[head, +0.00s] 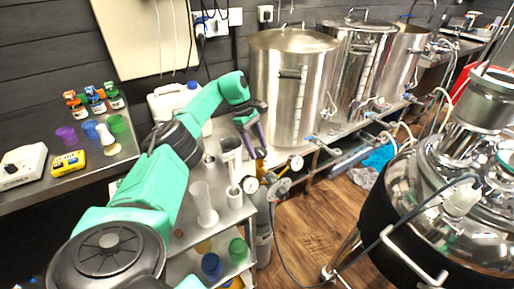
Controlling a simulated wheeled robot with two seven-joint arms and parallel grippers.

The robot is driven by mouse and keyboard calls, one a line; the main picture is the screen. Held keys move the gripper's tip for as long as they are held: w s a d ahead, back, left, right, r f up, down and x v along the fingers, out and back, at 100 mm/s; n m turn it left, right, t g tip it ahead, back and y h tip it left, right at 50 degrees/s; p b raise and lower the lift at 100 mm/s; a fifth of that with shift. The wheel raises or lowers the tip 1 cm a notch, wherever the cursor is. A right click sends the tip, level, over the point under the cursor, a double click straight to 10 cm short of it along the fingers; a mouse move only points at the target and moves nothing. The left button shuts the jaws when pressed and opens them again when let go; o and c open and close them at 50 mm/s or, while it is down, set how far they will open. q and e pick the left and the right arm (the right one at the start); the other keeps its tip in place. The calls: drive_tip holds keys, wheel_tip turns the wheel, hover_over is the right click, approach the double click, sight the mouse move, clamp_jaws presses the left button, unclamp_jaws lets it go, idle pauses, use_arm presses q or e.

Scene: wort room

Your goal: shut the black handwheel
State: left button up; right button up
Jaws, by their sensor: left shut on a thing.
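My left gripper (259,143) points down at the top of the gas cylinder (263,230), beside the brass valve and its regulator. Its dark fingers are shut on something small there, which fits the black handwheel. The handwheel itself is hidden behind the fingers and cannot be made out, so its turn position does not show. One round gauge (296,162) sits to the right of the fingertips, and another gauge (250,185) sits below them. My right gripper is not in view.
A steel bench with a funnel, clear cylinders (203,203) and a white jug (168,101) stands close to my left arm. Large steel kettles (290,95) stand behind. A hose runs from the regulator to a steel vessel (425,210) at right. Wooden floor between is mostly clear.

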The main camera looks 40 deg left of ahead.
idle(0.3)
use_arm(q)
drive_tip(key=o, duration=1.4)
drive_tip(key=shift+f, duration=0.1)
drive_tip(key=shift+c, duration=0.2)
